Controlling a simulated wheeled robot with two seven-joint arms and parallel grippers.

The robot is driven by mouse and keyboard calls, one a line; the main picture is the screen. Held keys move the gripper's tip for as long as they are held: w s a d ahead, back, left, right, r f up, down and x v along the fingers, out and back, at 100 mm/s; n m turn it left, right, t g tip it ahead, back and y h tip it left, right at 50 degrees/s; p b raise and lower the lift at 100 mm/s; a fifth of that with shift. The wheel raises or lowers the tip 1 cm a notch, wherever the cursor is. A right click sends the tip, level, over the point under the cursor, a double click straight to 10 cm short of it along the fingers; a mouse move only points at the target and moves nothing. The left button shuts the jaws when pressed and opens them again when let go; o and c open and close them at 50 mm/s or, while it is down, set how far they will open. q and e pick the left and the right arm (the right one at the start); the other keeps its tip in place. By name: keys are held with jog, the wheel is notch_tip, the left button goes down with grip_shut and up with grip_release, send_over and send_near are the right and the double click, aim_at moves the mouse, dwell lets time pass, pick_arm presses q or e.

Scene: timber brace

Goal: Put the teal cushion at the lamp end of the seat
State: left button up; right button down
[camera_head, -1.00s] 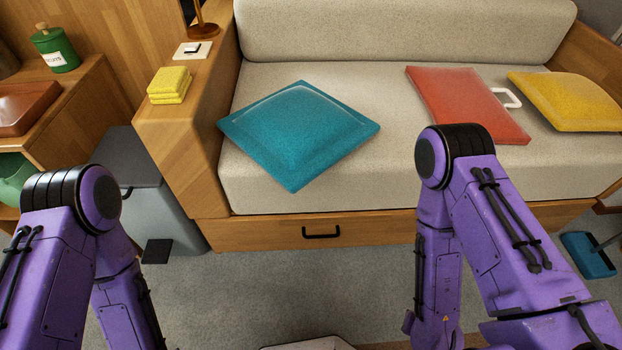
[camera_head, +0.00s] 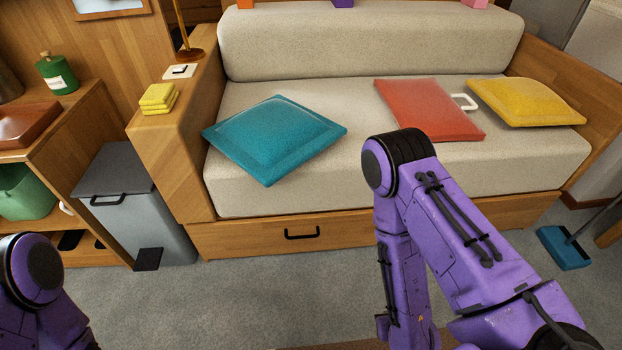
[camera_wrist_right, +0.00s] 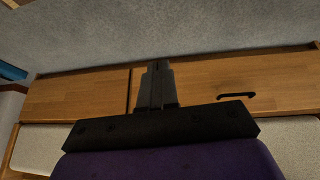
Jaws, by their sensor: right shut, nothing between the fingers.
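The teal cushion (camera_head: 274,138) lies flat on the left part of the beige seat (camera_head: 300,185), its front corner near the seat's front edge. The lamp (camera_head: 186,45) stands at the back left by the sofa's left arm, only its base and stem in view. My right gripper (camera_wrist_right: 158,68) shows in the right wrist view with its fingers together and empty, in front of the wooden drawer front. My left gripper is outside both views; only a left arm joint shows at lower left.
A red cushion (camera_head: 428,109) and a yellow cushion (camera_head: 525,101) lie on the right of the seat, with a white handle-like loop (camera_head: 465,101) between them. Yellow sponges (camera_head: 158,98) sit on the wooden left arm. A grey bin (camera_head: 137,205) stands left of the sofa. A blue dustpan (camera_head: 565,248) is at right.

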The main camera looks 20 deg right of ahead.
jog(key=w+a+r+n+t+y+p, duration=0.15)
jog(key=w+a+r+n+t, duration=0.3)
jog(key=w+r+n, duration=0.45)
jog(key=n+t+y+p, duration=0.1)
jog(key=n+t+y, duration=0.65)
jog(key=n, duration=0.85)
send_near(290, 169)
jog(key=s, duration=0.7)
jog(key=x, duration=0.4)
jog(key=d+x, duration=0.1)
jog(key=x, duration=0.3)
jog(key=p+x, duration=0.1)
jog(key=x, duration=0.3)
jog(key=shift+w+d, duration=0.25)
jog(key=shift+w, duration=0.4)
jog(key=shift+w+d, duration=0.2)
jog(key=shift+w, duration=0.2)
